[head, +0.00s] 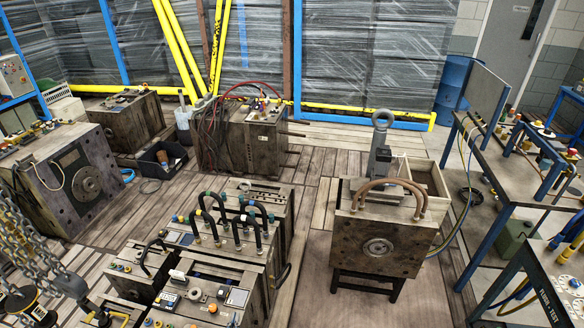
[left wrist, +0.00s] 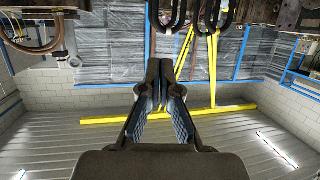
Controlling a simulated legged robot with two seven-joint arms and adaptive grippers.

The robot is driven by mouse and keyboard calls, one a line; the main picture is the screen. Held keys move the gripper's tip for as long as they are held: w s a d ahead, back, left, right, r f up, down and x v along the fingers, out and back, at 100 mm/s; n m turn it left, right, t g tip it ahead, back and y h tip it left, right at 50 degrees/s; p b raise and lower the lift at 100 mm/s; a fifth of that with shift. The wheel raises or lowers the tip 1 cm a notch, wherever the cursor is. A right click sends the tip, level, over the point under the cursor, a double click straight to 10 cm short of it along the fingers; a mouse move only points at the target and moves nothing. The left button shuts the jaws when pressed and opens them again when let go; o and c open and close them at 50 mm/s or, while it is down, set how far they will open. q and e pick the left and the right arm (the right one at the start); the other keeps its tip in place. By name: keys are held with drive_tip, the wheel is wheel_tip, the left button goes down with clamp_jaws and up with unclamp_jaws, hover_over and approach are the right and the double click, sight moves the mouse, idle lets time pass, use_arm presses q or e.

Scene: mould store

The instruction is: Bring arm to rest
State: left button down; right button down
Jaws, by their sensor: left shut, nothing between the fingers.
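My left gripper (left wrist: 160,72) fills the middle of the left wrist view. Its two dark fingers with blue ribbed pads meet at the tips, with nothing between them. That view is upside down, with the ceiling at the bottom. Black looped hoses (left wrist: 180,12) show beyond the fingertips, apart from them as far as I can tell. In the head view a dark, rounded shape (head: 72,284) lies at the lower left beside hanging chains; I cannot tell whether it is part of my arm. My right gripper is in neither view.
A mould block with looped hoses (head: 240,215) stands low in the middle. A block with brown hoses (head: 380,245) stands on a black stand to its right. Chains (head: 18,225) hang at the left. Blue-legged benches (head: 497,170) line the right. Plank floor (head: 315,215) is clear between the blocks.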

use_arm(q)
drive_tip(key=s+a+f+m+g, duration=0.15)
drive_tip(key=s+g, duration=0.25)
drive_tip(key=s, duration=0.5)
drive_tip(key=s+a+f+g, duration=0.1)
drive_tip(key=s+f+g, duration=0.25)
drive_tip(key=s, duration=0.45)
drive_tip(key=s+a+f+m+g, duration=0.15)
drive_tip(key=s+g, duration=0.25)
drive_tip(key=s, duration=0.5)
wheel_tip(320, 180, down, 25)
drive_tip(key=s+g, duration=0.1)
drive_tip(key=s+a+f, duration=0.1)
drive_tip(key=s+f, duration=1.1)
drive_tip(key=f, duration=0.3)
drive_tip(key=shift+s+a+g, duration=0.3)
drive_tip(key=shift+a+g, duration=0.1)
drive_tip(key=shift+g, duration=0.05)
